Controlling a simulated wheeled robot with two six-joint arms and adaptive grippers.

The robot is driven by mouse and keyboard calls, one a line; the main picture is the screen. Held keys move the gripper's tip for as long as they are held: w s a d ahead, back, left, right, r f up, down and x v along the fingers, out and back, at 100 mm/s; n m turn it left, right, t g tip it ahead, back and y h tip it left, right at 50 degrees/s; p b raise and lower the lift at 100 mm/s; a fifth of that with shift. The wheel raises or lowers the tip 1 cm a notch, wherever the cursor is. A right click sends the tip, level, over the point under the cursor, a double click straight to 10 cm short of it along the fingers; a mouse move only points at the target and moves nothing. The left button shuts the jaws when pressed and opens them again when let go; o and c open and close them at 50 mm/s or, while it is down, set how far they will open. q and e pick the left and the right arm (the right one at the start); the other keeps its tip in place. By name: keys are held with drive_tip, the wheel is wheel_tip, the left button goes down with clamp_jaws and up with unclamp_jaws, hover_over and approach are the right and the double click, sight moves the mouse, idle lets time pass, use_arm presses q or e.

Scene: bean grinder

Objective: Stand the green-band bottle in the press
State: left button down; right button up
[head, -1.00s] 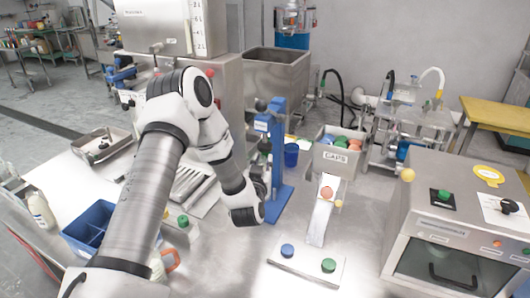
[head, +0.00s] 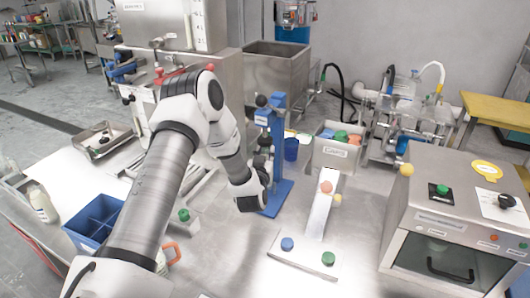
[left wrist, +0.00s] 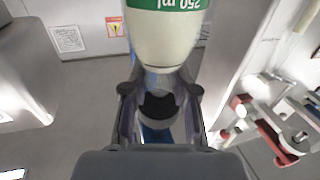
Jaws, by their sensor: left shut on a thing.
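The bottle (left wrist: 165,52) is pale with a green band marked "250 ml" and fills the top middle of the left wrist view. My left gripper (left wrist: 160,95) is shut on it. In the head view the left gripper (head: 253,190) is right beside the blue press (head: 280,150), in front of its column and over its base. The bottle is mostly hidden by the gripper in the head view, so I cannot tell whether it touches the press base. My right gripper is not in view.
A blue cup (head: 291,149) stands just behind the press. The caps bin (head: 335,155) and a sloped chute (head: 318,215) are to its right. A panel with blue and green buttons (head: 305,262) lies in front. A blue divided crate (head: 95,222) is at left.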

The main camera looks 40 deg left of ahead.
use_arm(q)
drive_tip(key=c, duration=0.9)
unclamp_jaws()
drive_tip(key=shift+r, duration=0.1)
drive_tip(key=shift+r+p, duration=0.5)
drive_tip(key=shift+r, duration=0.05)
drive_tip(key=b+v, duration=0.2)
drive_tip(key=v, duration=1)
drive_tip(key=shift+b, duration=0.4)
